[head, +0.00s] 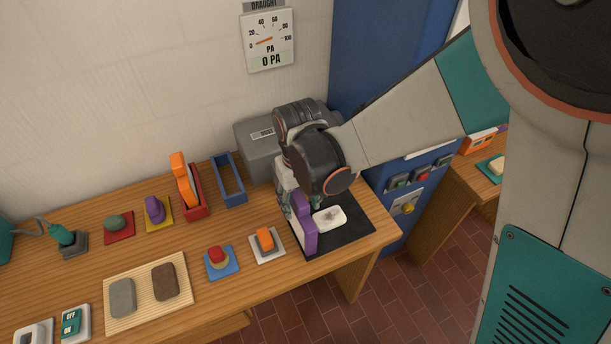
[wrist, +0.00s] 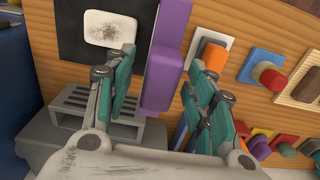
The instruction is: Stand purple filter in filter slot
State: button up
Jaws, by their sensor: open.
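In the wrist view the purple filter (wrist: 163,75) is between the two spread fingers of my gripper (wrist: 168,105), with a gap on both sides. A grey box (head: 262,150) with a label stands behind. The wrist view shows a grey slotted part (wrist: 122,128) beside the left finger. I cannot tell whether this is the filter slot.
An empty blue frame (head: 228,180) and a red holder (head: 197,202) with an orange piece (head: 182,175) stand to the left. An orange switch (head: 265,240) and a red button (head: 218,256) are near the front edge.

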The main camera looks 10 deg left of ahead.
grip_shut()
jog(key=shift+r, duration=0.1)
dwell(0.3)
